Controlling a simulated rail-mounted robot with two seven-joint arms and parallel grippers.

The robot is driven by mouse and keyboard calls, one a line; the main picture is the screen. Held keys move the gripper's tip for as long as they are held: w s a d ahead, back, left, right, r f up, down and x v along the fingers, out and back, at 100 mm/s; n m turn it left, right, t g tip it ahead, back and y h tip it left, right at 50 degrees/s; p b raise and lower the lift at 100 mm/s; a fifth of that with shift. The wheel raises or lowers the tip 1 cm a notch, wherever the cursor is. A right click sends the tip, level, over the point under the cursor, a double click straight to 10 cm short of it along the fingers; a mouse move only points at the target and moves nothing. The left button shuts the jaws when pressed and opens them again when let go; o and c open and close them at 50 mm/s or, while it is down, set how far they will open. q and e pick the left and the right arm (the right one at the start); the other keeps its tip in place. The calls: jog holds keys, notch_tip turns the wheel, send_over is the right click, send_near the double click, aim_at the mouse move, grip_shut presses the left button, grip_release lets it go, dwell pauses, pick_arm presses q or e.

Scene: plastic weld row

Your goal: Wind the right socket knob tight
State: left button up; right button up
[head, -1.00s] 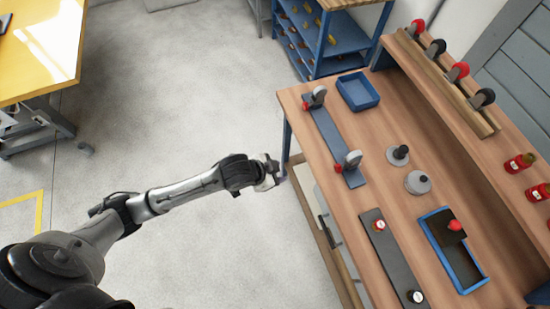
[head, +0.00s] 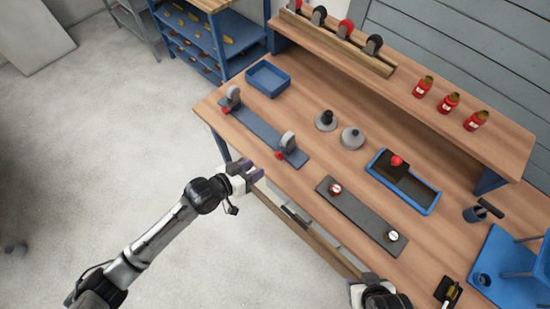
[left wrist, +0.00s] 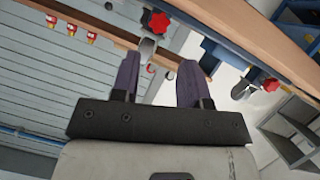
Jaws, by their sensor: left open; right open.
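A blue-grey rail (head: 256,127) on the wooden bench carries two upright grey sockets, each with a red knob. The right socket (head: 288,141) has its red knob (head: 280,154) on the side facing the bench's front edge. The left socket (head: 233,95) has its own red knob (head: 226,111). My left gripper (head: 252,168) is open and empty by the front edge, a short way from the right knob. In the left wrist view the star-shaped right knob (left wrist: 160,24) shows beyond the open fingers (left wrist: 160,62), not between them. Part of my right arm shows at the bottom; its fingers are not visible.
A blue tray (head: 268,88) sits behind the rail. Two round grey pieces (head: 326,121) stand right of it. A dark plate (head: 360,214) with two knobs and a blue-rimmed tray (head: 422,205) lie further right. Red bottles (head: 448,102) stand on the raised shelf.

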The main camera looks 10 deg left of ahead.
aim_at(277, 158)
pick_arm(q)
jog(key=b+x, duration=0.1)
jog(key=x, duration=0.8)
jog(key=shift+d+b, duration=0.1)
jog(key=shift+b, duration=0.3)
jog(key=shift+c, duration=0.4)
jog(key=c, duration=0.6)
jog(key=m+t+y+p, duration=0.1)
jog(key=m+p, duration=0.1)
jog(key=p, duration=0.3)
jog(key=shift+d+r, duration=0.1)
jog(key=shift+r, duration=0.15)
jog(key=shift+o, duration=0.2)
jog(key=shift+f+m+t+y+p, duration=0.3)
jog(key=shift+m+y+p, duration=0.2)
jog(key=shift+m+p, duration=0.4)
jog(key=o, duration=0.6)
jog(key=shift+o, duration=0.2)
